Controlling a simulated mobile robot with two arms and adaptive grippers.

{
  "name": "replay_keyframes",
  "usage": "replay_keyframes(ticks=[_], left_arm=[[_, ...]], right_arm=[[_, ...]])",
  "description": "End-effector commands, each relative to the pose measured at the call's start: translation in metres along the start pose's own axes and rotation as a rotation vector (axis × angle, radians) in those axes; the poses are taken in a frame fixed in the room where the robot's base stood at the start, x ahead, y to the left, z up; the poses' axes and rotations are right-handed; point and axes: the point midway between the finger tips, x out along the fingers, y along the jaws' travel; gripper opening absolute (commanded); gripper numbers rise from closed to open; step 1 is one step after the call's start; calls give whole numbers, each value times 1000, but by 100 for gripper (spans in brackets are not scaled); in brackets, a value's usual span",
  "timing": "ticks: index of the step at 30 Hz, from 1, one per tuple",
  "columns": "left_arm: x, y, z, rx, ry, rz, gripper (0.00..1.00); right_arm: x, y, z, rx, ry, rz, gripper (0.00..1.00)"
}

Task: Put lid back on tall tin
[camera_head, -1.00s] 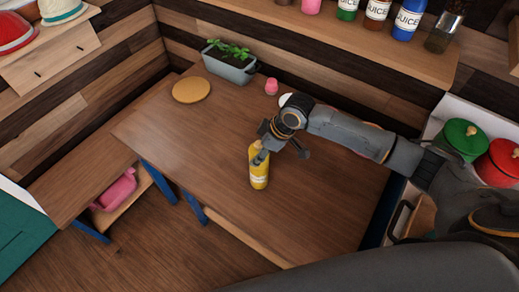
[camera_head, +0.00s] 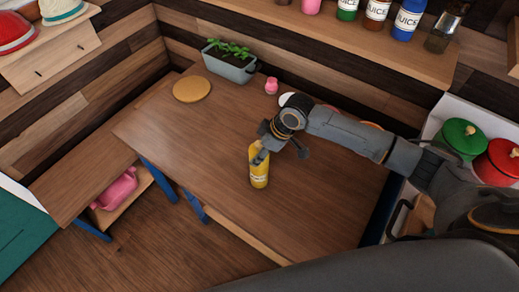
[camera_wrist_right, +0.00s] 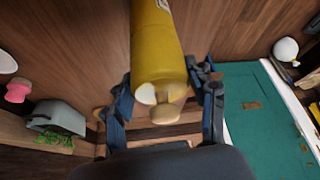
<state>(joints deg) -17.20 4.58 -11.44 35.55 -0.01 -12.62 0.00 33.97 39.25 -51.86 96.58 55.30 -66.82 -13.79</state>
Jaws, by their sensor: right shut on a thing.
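The yellow tall tin (camera_head: 259,174) with a pale label stands upright on the wooden table (camera_head: 190,150), near its front edge. My right gripper (camera_head: 262,156) reaches it from the upper right and is shut at the tin's upper part. In the right wrist view, the yellow tin (camera_wrist_right: 158,50) runs between the two fingers (camera_wrist_right: 165,85). A cream, knob-like piece (camera_wrist_right: 165,113) shows at the tin's near end. I cannot tell clearly whether this is the lid or how it sits. My left gripper is not in view.
A planter (camera_head: 230,66), a tan round mat (camera_head: 191,89) and a small pink object (camera_head: 271,86) are at the table's back. A green pot (camera_head: 460,138) and a red pot (camera_head: 502,160) stand at the right.

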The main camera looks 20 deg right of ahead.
Motion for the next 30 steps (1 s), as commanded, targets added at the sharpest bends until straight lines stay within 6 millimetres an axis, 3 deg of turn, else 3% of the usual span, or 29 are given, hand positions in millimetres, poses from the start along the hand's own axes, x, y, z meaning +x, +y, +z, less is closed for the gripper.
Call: replay_keyframes(ticks=[4, 5, 9, 16, 19, 30], left_arm=[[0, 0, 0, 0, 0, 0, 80], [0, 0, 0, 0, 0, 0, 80], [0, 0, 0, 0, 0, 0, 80], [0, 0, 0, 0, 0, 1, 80], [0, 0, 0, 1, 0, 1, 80], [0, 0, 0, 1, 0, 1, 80]], right_arm=[[0, 0, 0, 0, 0, 0, 27], [0, 0, 0, 0, 0, 0, 58], [0, 0, 0, 0, 0, 0, 83], [0, 0, 0, 0, 0, 1, 83], [0, 0, 0, 0, 0, 0, 100], [-1, 0, 0, 0, 0, 1, 100]])
